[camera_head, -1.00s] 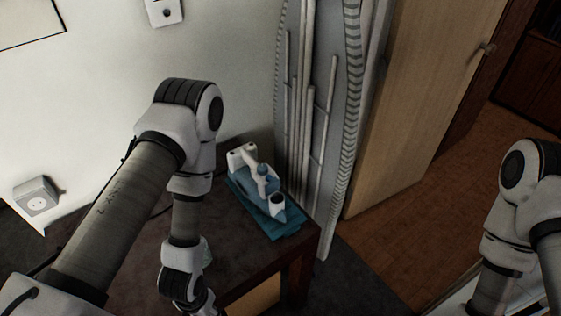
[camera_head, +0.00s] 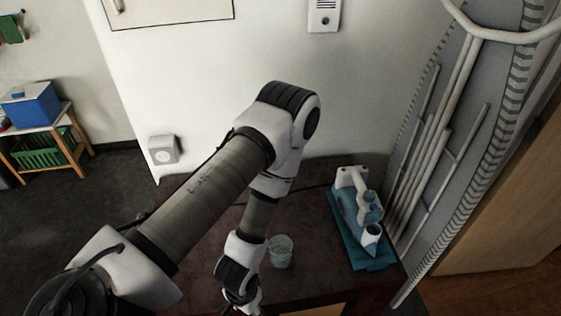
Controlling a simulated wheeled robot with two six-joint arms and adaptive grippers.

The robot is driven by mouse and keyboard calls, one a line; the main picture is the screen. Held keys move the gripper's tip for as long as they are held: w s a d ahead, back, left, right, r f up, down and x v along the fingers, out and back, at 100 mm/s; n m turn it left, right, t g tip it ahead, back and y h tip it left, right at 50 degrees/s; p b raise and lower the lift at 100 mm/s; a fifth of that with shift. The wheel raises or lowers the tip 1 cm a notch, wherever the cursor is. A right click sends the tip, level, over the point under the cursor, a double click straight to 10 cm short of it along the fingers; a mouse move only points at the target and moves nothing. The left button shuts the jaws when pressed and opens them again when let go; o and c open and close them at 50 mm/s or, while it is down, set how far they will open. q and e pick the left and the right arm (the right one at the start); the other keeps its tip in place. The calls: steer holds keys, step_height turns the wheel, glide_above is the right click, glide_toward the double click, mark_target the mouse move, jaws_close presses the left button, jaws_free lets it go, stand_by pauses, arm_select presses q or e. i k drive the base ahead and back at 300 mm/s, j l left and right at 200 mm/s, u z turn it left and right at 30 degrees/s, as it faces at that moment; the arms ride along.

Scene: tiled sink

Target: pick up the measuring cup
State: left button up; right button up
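A small clear measuring cup (camera_head: 281,252) stands on the dark brown table, just right of my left arm's wrist. My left arm comes in from the left and bends down at the elbow towards the table. Its wrist is beside the cup in the picture. The fingers of my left gripper lie at or below the bottom edge of the picture, so I cannot see whether they are open or shut. My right arm and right gripper do not show.
A white and blue appliance on a blue base (camera_head: 368,250) stands at the table's right side. A folded ironing board (camera_head: 455,110) leans behind it. A white wall (camera_head: 200,70) borders the table. A wooden stand with a blue box (camera_head: 30,105) is far left.

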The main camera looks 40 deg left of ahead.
mark_target(277, 261)
steer(key=j+u, duration=0.15)
steer(key=u, duration=0.85)
steer(key=k+j+z, duration=0.1)
steer(key=j, duration=0.3)
steer(key=k+j+z, duration=0.1)
steer(key=k+j, duration=0.2)
steer(key=k+j+z, duration=0.1)
steer(key=k+j, duration=0.15)
steer(key=j, duration=0.2)
steer(key=i+j+z, duration=0.1)
steer(key=j, duration=0.3)
steer(key=i+j, duration=0.2)
steer(key=j, duration=0.15)
steer(key=i+j+z, duration=0.15)
steer(key=j, duration=0.25)
